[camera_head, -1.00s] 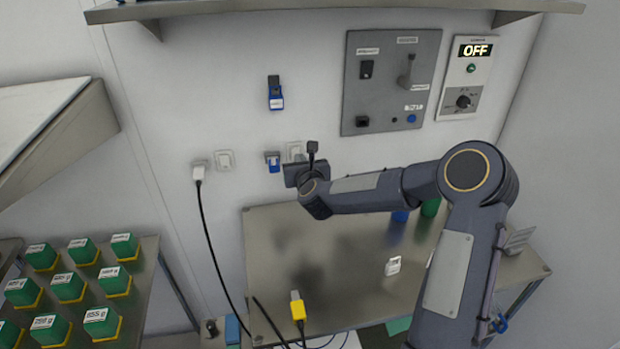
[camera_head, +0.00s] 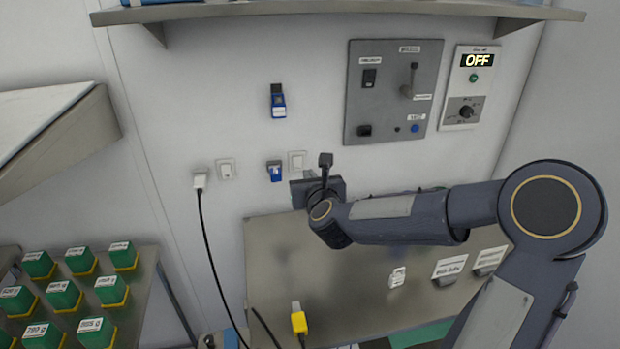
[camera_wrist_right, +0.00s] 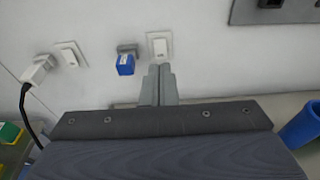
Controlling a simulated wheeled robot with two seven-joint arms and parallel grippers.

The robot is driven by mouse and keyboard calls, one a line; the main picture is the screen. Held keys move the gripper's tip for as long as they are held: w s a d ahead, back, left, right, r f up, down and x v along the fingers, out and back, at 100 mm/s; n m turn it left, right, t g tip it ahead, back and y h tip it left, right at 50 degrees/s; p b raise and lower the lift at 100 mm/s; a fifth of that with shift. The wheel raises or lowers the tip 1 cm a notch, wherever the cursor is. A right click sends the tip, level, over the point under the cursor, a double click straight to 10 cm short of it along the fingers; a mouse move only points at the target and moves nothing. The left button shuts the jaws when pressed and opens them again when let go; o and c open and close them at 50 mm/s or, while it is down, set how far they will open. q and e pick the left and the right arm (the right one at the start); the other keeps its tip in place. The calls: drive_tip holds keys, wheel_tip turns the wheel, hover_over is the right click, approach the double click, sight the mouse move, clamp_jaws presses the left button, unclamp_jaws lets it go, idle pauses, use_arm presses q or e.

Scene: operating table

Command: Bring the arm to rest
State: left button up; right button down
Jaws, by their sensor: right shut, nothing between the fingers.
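My right arm comes in from the lower right of the head view and bends at a large round elbow. Its right gripper (camera_head: 318,188) is held above the back of the metal table (camera_head: 285,260), facing the wall. In the head view its fingers are hidden behind the hand. In the wrist view the right gripper's fingers (camera_wrist_right: 160,80) are together and empty, just below a white wall switch (camera_wrist_right: 159,46). I cannot tell whether they touch the wall. My left gripper is not in view.
A plugged black cable (camera_head: 210,240) hangs further left. A grey control panel (camera_head: 393,90) and an OFF display (camera_head: 478,60) are above right. A yellow connector (camera_head: 298,319) lies on the table. Green boxes (camera_head: 62,294) stand left.

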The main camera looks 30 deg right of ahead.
idle(0.3)
drive_tip(key=s+a+r+n+g+y, duration=0.1)
drive_tip(key=s+a+n+y, duration=0.3)
drive_tip(key=n, duration=0.5)
drive_tip(key=s+a+n+g+y, duration=0.15)
drive_tip(key=s+a+n, duration=0.25)
drive_tip(key=s+n, duration=0.4)
drive_tip(key=s+f+n+g+y, duration=0.1)
drive_tip(key=s+f+n+g, duration=0.2)
drive_tip(key=s+n, duration=0.7)
drive_tip(key=s+f+n+g+y, duration=0.1)
drive_tip(key=s+f+n+g, duration=0.3)
drive_tip(key=s+n, duration=0.6)
drive_tip(key=shift+s+a+f, duration=0.15)
drive_tip(key=shift+s+f, duration=0.5)
drive_tip(key=shift+s, duration=0.3)
